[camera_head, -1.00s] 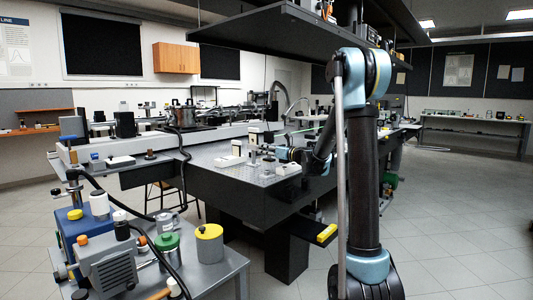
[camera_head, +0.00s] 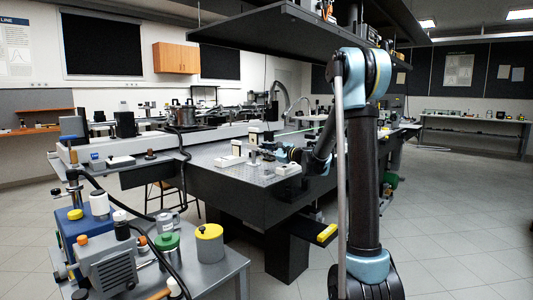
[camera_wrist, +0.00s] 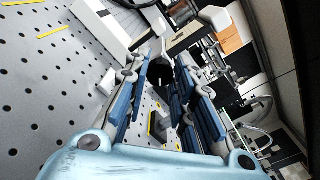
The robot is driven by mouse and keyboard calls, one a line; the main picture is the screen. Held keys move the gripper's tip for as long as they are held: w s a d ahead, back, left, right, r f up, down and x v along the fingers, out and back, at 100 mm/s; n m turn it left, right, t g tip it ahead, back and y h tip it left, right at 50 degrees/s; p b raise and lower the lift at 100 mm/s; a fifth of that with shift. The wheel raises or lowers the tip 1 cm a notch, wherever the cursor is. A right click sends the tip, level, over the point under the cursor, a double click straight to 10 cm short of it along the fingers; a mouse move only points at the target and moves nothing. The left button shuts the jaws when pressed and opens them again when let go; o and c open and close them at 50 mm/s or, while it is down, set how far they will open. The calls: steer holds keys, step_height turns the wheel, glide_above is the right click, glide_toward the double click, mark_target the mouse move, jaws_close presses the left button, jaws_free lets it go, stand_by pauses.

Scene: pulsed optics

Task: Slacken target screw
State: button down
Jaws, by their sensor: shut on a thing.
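In the wrist view, the blue-padded fingers of my gripper (camera_wrist: 160,98) stand on both sides of a small black knob-like part (camera_wrist: 160,80), with the jaws closed on it. It may be the target screw, but its shape is mostly hidden by the fingers. In the head view, my gripper (camera_head: 268,150) is low over the perforated optical table (camera_head: 240,172), among small optical mounts. The part between the fingers is too small to make out there.
A white block (camera_wrist: 98,22) lies near the fingers in the wrist view, and another pale block (camera_head: 287,169) sits at the table's near right edge. A black shelf (camera_head: 290,25) hangs above. A side bench (camera_head: 215,275) with cans stands at front left.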

steer(key=n, duration=0.4)
steer(key=shift+s+n, duration=0.1)
steer(key=shift+n, duration=0.3)
steer(key=n, duration=0.3)
steer(key=shift+f+n, duration=0.1)
steer(key=shift+n, duration=0.2)
steer(key=n, duration=0.3)
steer(key=shift+s+n, duration=0.1)
steer(key=shift+n, duration=2)
steer(key=c, duration=1.3)
jaws_free()
steer(key=shift+w, duration=0.2)
steer(key=shift+c, duration=0.2)
